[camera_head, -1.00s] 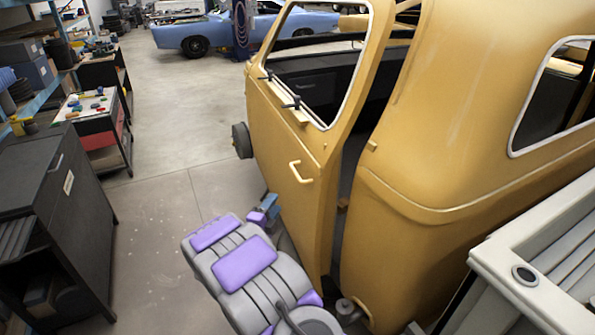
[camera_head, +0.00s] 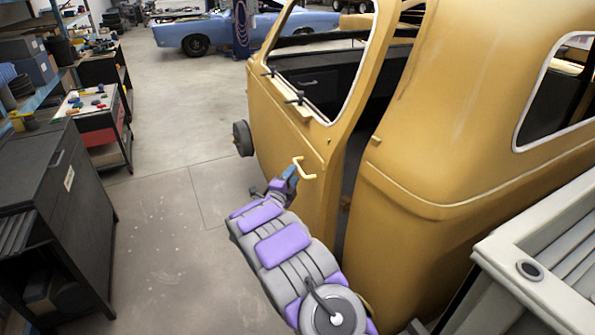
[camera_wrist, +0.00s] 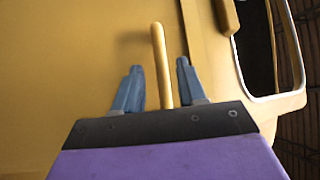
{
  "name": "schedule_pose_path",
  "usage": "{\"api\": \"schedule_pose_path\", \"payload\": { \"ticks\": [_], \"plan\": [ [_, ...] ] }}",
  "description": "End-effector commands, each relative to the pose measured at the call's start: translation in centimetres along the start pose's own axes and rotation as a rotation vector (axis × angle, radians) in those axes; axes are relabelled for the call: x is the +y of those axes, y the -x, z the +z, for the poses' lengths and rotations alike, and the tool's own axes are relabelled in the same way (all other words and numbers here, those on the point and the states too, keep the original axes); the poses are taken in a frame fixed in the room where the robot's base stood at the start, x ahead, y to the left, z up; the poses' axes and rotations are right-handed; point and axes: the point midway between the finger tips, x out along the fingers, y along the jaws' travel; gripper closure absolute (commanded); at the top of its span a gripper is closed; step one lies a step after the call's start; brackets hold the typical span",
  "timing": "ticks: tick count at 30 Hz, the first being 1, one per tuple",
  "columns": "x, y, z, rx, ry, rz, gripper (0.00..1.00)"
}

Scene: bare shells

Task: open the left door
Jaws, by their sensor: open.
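The left door (camera_head: 290,130) of the yellow truck cab stands slightly ajar, with a dark gap between its rear edge and the cab body. Its yellow handle (camera_head: 303,172) sticks out from the outer panel. My gripper (camera_head: 290,172) is at the handle in the head view. In the wrist view, the handle (camera_wrist: 161,62) runs between the two blue-grey fingers of my open gripper (camera_wrist: 156,75). Gaps show on both sides of the handle, narrower on the right. The yellow door panel (camera_wrist: 75,60) fills the background there. Whether a finger touches the handle is unclear.
A dark cabinet (camera_head: 55,215) stands at the left, with a red tool cart (camera_head: 100,130) behind it. The yellow cab body (camera_head: 450,150) and a pale truck bed (camera_head: 550,260) are at the right. Bare floor (camera_head: 165,220) lies left of the door.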

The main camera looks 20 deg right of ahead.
Motion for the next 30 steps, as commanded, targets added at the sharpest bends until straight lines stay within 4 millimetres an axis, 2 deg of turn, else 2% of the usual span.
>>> {"api": "schedule_pose_path", "payload": {
  "ticks": [3, 9, 21, 30],
  "plan": [
    [0.1, -2.0, -0.2, 0.003, -0.003, -0.003, 0.59],
    [0.2, -3.9, -0.2, 0.001, -0.003, 0.002, 0.59],
    [-0.1, -4.3, 0.0, 0.0, 0.0, -0.001, 0.59],
    [0.0, -4.4, -0.1, 0.0, -0.001, 0.0, 0.87]
  ]
}}
